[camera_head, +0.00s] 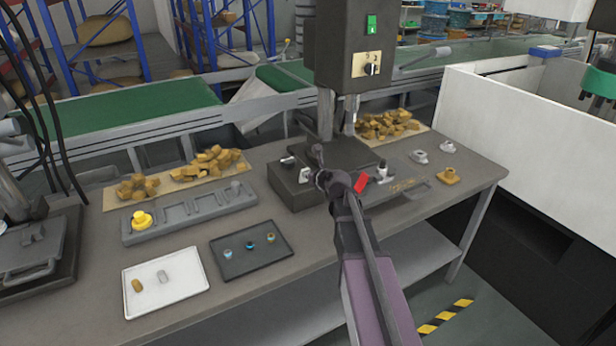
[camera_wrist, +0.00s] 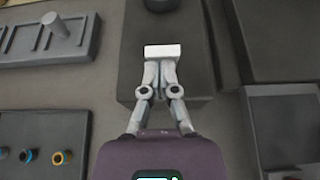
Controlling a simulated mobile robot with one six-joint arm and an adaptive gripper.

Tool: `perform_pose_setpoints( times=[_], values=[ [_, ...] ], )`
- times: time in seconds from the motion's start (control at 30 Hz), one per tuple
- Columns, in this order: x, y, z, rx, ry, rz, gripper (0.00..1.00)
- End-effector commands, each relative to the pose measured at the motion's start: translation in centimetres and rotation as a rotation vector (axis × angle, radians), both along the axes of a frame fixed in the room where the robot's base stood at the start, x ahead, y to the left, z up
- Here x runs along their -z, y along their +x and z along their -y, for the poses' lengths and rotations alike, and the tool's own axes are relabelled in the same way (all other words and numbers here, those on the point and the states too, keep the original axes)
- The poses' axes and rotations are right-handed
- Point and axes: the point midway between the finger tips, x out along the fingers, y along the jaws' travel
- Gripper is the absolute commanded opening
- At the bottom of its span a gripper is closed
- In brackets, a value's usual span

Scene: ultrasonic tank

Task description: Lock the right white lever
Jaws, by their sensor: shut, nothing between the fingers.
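My gripper (camera_head: 318,177) reaches over a dark box (camera_head: 287,190) on the workbench. In the wrist view its fingers (camera_wrist: 161,68) are together and empty, with their tips at the near edge of a white block-like lever (camera_wrist: 162,51). I cannot tell whether they touch it. In the head view a small white lever (camera_head: 304,174) shows just left of my fingertips, partly hidden by the gripper. Another small pale piece (camera_head: 287,160) is on the box's left part. I cannot tell the lever's locked state.
A black tray (camera_head: 226,273) with small rings and a white tray (camera_head: 139,304) lie at the front left. A grey slotted rack (camera_head: 190,216) is left of the box. Metal parts (camera_head: 419,157) stand to the right. A dark column machine (camera_head: 348,20) rises behind.

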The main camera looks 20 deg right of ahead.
Motion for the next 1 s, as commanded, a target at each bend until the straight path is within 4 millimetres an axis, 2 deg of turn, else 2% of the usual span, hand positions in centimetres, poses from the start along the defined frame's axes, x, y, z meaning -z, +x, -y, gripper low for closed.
perform_pose_setpoints(
  times=[0.43,0.73,1.0],
  values=[
    [-1.3,2.6,-0.4,0.001,0.001,0.001,0.00],
    [-1.3,2.4,-0.3,0.002,0.000,0.001,0.00],
    [-2.2,2.4,-0.3,0.003,0.000,0.001,0.00]
  ],
)
